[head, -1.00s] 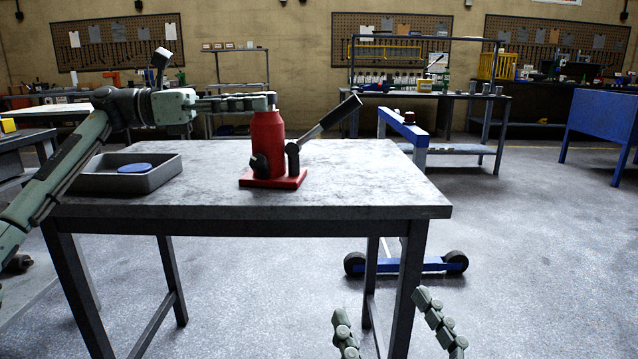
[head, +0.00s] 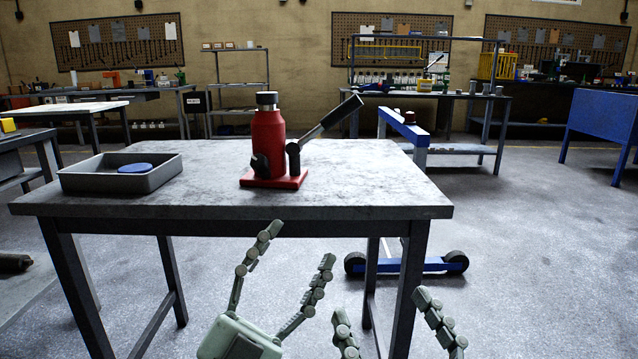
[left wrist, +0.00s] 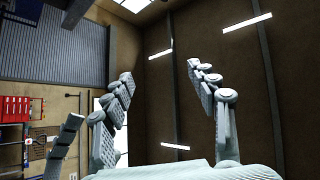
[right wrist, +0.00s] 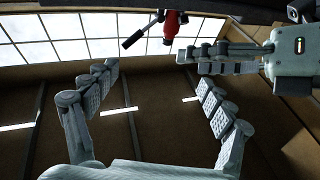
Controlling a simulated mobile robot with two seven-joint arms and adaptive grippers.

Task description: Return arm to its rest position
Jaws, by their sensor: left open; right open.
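My left gripper (head: 300,240) is open and empty, pointing up in front of the table's near edge, below and apart from the red bottle jack (head: 268,145). Its open fingers also show in the left wrist view (left wrist: 165,85). My right gripper (head: 385,305) is open and empty at the bottom of the head view, right of the left one; only its fingertips show there. In the right wrist view its fingers (right wrist: 160,80) are spread, with the left gripper (right wrist: 225,52) beyond them. The jack stands upright on the table, its dark handle tilted up to the right.
A grey tray (head: 120,181) with a blue disc (head: 135,168) sits at the table's left. The worktable (head: 370,195) stands directly ahead of my grippers. A blue wheeled frame (head: 410,265) stands behind its right side.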

